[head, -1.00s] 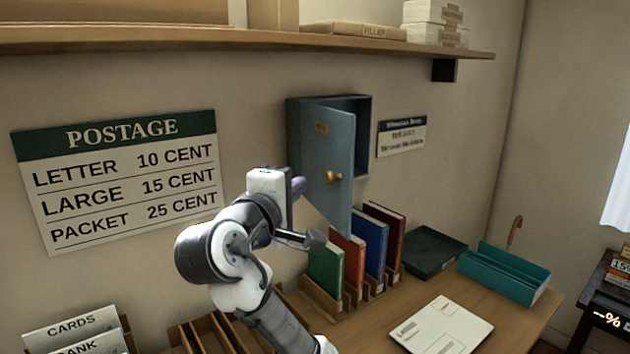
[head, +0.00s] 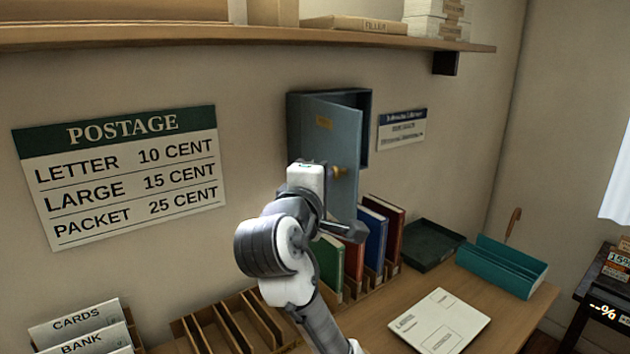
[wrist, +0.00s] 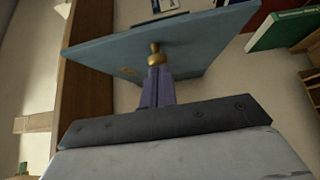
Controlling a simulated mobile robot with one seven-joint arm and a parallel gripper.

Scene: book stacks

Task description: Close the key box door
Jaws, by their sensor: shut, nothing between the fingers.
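The key box (head: 368,130) is a blue-grey wall box above the desk. Its door (head: 333,125) is hinged at the left and stands ajar, with its free edge out from the box. A brass knob (head: 340,171) is on the door's face; it also shows in the wrist view (wrist: 155,56). My gripper (wrist: 156,84) is shut and empty, its purple fingertips at the knob, touching or very close. In the head view the white hand is in front of the door's lower part and the fingertips are hidden.
A rack of upright books (head: 375,240) stands just below the door. A wooden shelf (head: 250,40) runs above the box.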

